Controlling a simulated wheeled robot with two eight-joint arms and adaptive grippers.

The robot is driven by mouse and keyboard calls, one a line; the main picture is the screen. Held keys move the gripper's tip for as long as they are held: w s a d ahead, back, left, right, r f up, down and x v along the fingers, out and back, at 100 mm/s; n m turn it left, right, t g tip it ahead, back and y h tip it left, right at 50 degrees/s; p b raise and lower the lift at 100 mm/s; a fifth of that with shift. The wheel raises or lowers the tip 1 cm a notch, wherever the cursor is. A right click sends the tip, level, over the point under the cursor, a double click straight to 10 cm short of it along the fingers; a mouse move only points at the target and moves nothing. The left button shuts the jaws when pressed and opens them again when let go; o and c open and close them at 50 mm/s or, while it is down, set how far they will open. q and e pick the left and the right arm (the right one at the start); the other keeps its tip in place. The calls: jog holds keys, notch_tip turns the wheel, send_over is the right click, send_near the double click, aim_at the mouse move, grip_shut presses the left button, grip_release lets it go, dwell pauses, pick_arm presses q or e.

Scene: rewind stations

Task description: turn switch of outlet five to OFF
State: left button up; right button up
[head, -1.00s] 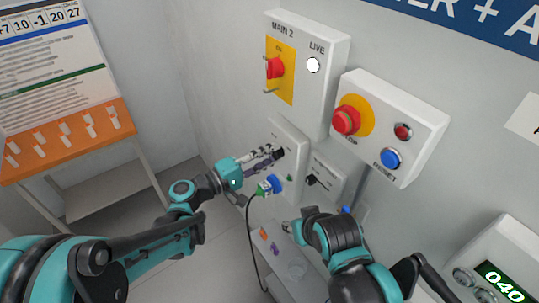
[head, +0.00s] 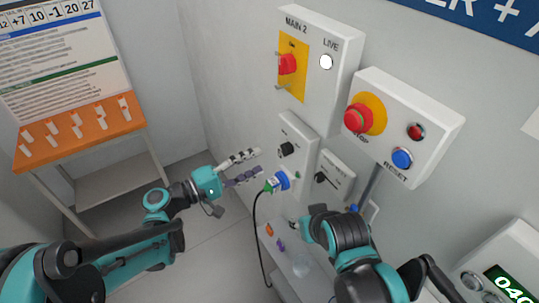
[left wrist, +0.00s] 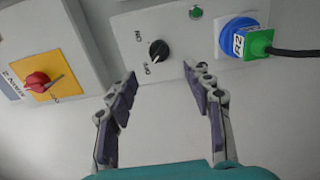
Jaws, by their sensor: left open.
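A black rotary switch (head: 287,149) sits on a white outlet box (head: 295,128) on the wall. In the left wrist view, the switch (left wrist: 158,51) has a white mark pointing down-left, towards a label that seems to read OFF. A blue socket with a green plug (left wrist: 240,38) is on the same box; no outlet number five is readable. My left gripper (head: 259,164) is open and empty, left of the switch and apart from it. In the left wrist view, its fingertips (left wrist: 161,78) are spread below the switch. My right gripper (head: 310,222) is mostly hidden by its arm.
A second box (head: 333,178) with a dark switch is to the right. Above are the MAIN 2 box (head: 345,50) and a red stop button box (head: 435,105). A black cable hangs from the plug. An orange-topped table (head: 75,138) stands at left.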

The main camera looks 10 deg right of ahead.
pick_arm(q)
jog(key=v, duration=0.3)
jog(key=shift+s+a, duration=0.15)
jog(key=shift+a, duration=0.15)
